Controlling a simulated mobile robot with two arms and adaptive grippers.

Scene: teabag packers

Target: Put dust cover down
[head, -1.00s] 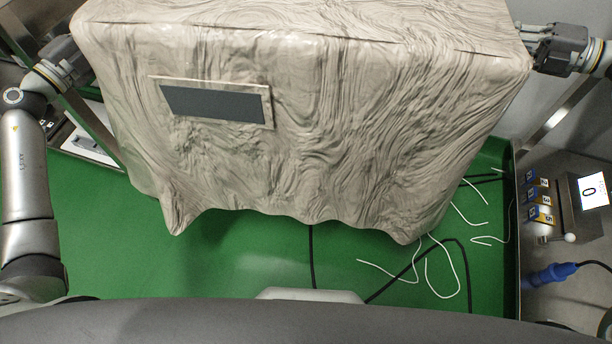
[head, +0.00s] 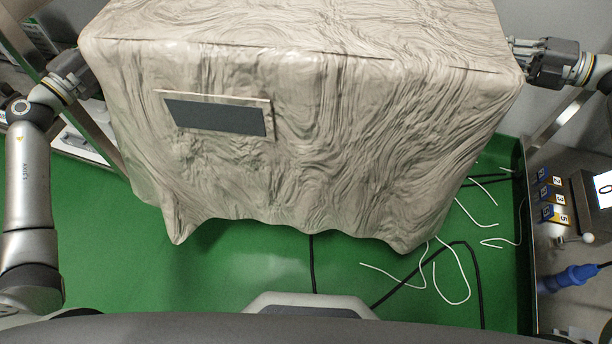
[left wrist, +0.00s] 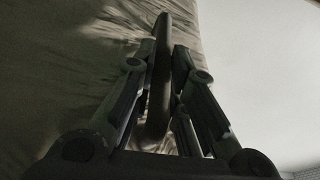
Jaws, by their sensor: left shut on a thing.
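The dust cover (head: 330,150) is a large beige, wrinkled, box-shaped cover with a dark rectangular window (head: 217,117) on its front. It fills the middle of the head view, its wavy lower edge over the green floor. My left gripper (head: 84,72) is at its upper left corner. In the left wrist view the left fingers (left wrist: 160,65) are closed at the cover's side (left wrist: 70,60), with the grip point dark and hard to make out. My right gripper (head: 516,50) is at its upper right corner, its fingertips against the edge; its opening is unclear. What lies under the cover is hidden.
The green floor (head: 130,270) shows in front of the cover. Black and white cables (head: 455,280) lie on it at the right. A metal panel with numbered blocks (head: 552,198) and a blue plug (head: 570,277) stands at the right edge.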

